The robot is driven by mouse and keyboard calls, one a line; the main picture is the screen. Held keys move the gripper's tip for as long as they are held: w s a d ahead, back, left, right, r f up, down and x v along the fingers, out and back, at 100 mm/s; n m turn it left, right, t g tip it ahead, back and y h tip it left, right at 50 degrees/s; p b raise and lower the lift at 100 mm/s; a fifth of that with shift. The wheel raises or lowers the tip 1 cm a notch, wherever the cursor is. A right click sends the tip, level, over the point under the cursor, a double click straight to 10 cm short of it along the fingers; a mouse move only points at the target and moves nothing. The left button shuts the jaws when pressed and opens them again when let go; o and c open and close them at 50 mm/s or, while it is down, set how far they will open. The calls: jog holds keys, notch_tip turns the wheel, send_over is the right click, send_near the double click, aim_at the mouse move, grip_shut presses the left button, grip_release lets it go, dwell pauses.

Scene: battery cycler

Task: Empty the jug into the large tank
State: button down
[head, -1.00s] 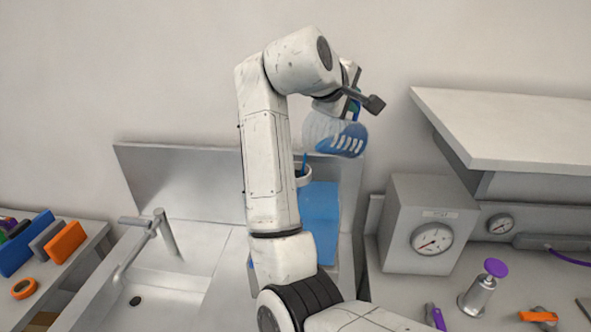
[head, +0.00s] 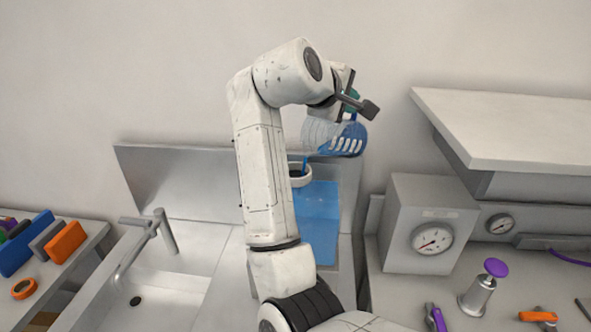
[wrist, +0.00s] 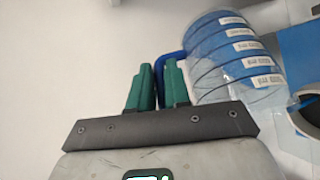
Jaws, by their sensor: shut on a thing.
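The jug (head: 333,137) is a clear ribbed bottle with blue contents and white label strips. It is held tilted, nearly on its side, above the large tank (head: 317,230), a blue body with a white round neck (head: 299,178). A thin blue strand shows between the jug's left end and the neck. My gripper (head: 352,104) is shut on the jug's blue handle, its green fingers (wrist: 158,85) around it in the wrist view. The jug also shows there (wrist: 235,55), with part of the tank's neck (wrist: 310,118) at the right edge. The jug's mouth is not clearly visible.
A steel sink with a tap (head: 160,230) lies left of the tank. A grey box with a gauge (head: 425,225) stands to the right, below an overhanging pale cabinet (head: 510,130). A purple-topped pump (head: 485,285) stands on the right counter. Open wall lies behind.

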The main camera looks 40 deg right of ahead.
jog(key=shift+a, duration=0.2)
jog(key=shift+w+a+r+n+h, duration=0.15)
jog(key=shift+a+r+h, duration=0.1)
jog(key=shift+a+h, duration=0.3)
jog(key=shift+w+a+r+n+h, duration=0.1)
jog(key=shift+a+r+n+h, duration=0.2)
jog(key=shift+a, duration=0.45)
jog(key=shift+a, duration=0.25)
jog(key=shift+h, duration=0.25)
jog(key=shift+w+a+r+h, duration=0.15)
jog(key=shift+a+r+h, duration=0.05)
jog(key=shift+a+h, duration=0.25)
jog(key=shift+w+a+r+n+h, duration=0.1)
jog(key=shift+a+n+h, duration=0.1)
jog(key=shift+a, duration=0.1)
jog(key=shift+a+r+n+h, duration=0.1)
jog(key=shift+a+h, duration=0.05)
jog(key=shift+a, duration=0.15)
